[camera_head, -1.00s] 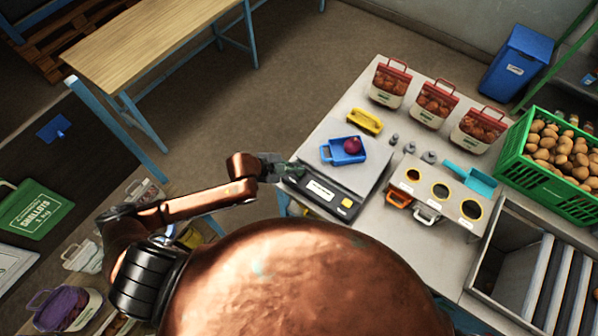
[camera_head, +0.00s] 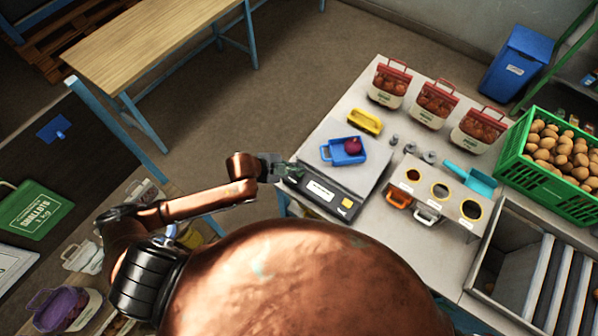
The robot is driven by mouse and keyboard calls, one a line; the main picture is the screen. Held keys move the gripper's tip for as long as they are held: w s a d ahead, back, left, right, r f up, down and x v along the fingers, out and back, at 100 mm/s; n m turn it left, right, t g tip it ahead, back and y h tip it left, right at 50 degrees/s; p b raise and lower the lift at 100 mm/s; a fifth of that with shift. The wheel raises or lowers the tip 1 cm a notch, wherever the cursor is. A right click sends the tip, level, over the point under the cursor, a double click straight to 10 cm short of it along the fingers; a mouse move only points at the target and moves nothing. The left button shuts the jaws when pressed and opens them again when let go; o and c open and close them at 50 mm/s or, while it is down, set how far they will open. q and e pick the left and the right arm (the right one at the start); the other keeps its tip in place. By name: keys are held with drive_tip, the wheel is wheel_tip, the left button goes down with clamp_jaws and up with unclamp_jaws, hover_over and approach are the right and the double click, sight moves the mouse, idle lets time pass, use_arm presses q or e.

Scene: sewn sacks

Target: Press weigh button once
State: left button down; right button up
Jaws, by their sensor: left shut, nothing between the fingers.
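The scale (camera_head: 328,190) stands at the left front of the grey table, its dark front panel holding a pale display and a yellow button (camera_head: 347,203) at the right end. A blue tray (camera_head: 340,158) with a red onion (camera_head: 353,146) sits on its plate. My left gripper (camera_head: 291,172) is shut and empty, at the left end of the scale's front panel, to the left of the display and the yellow button. I cannot tell if it touches the scale. My right gripper is not in view.
A yellow tray (camera_head: 366,121), small weights (camera_head: 410,147) and a sizing block with round holes (camera_head: 438,193) are near the scale. Red-topped sacks (camera_head: 390,84) stand behind. A green crate of potatoes (camera_head: 548,165) and a metal chute (camera_head: 530,262) are at the right.

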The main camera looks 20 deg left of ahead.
use_arm(q)
drive_tip(key=shift+f, duration=0.15)
drive_tip(key=shift+f, duration=0.25)
drive_tip(key=shift+f, duration=0.55)
idle(0.5)
drive_tip(key=shift+r, duration=0.1)
drive_tip(key=shift+r+p, duration=0.8)
drive_tip(key=shift+p, duration=0.1)
drive_tip(key=shift+r, duration=0.1)
